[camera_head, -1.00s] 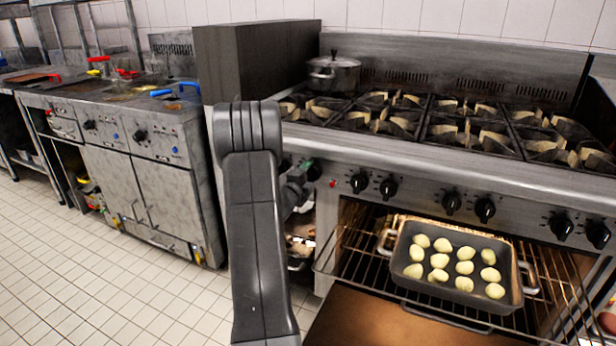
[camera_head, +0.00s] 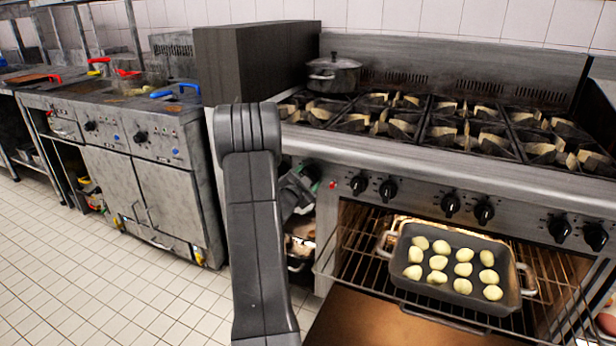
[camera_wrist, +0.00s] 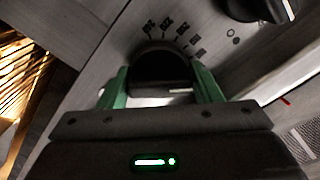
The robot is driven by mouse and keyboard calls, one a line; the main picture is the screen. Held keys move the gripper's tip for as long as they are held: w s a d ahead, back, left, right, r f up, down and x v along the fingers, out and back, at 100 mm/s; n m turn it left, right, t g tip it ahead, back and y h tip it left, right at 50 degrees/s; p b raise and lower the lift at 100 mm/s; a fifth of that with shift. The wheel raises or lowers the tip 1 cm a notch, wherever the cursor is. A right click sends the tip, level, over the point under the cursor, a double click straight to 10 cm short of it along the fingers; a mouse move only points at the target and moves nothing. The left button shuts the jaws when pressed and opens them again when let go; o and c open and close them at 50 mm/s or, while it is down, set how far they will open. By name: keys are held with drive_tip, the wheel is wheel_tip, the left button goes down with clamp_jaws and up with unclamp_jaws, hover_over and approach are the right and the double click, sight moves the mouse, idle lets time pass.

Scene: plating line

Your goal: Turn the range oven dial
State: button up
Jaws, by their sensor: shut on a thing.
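The range (camera_head: 420,190) stands at the right, with a row of black dials along its front panel. The wrist view shows a black oven dial (camera_wrist: 160,66) with printed marks in an arc beside it. My gripper (camera_wrist: 160,82) is shut on this dial, one green finger on each side of it. Another black dial (camera_wrist: 262,8) shows at the upper right of the wrist view.
The oven below the panel is open. A roasting tray (camera_head: 403,262) of pale round pieces sits on its pulled-out wire rack (camera_head: 350,262). A lidded pot (camera_head: 333,76) stands on the back-left burner. Fryers (camera_head: 150,150) stand at the left, with clear tiled floor in front.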

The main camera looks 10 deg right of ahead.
drive_tip(key=n+p, duration=0.1)
drive_tip(key=n, duration=0.3)
drive_tip(key=shift+n+p, duration=0.3)
drive_tip(key=shift+n, duration=0.1)
drive_tip(key=n+p, duration=0.1)
drive_tip(key=n, duration=0.2)
drive_tip(key=shift+n+p, duration=0.3)
drive_tip(key=n+p, duration=0.2)
drive_tip(key=n, duration=0.2)
drive_tip(key=shift+f+n+p, duration=0.1)
drive_tip(key=shift+n+p, duration=0.4)
drive_tip(key=shift+n, duration=1.2)
drive_tip(key=o, duration=0.9)
drive_tip(key=shift+o, duration=0.2)
drive_tip(key=shift+s+a, duration=0.1)
drive_tip(key=v, duration=1.3)
drive_tip(key=shift+s+a, duration=0.2)
drive_tip(key=shift+s, duration=0.1)
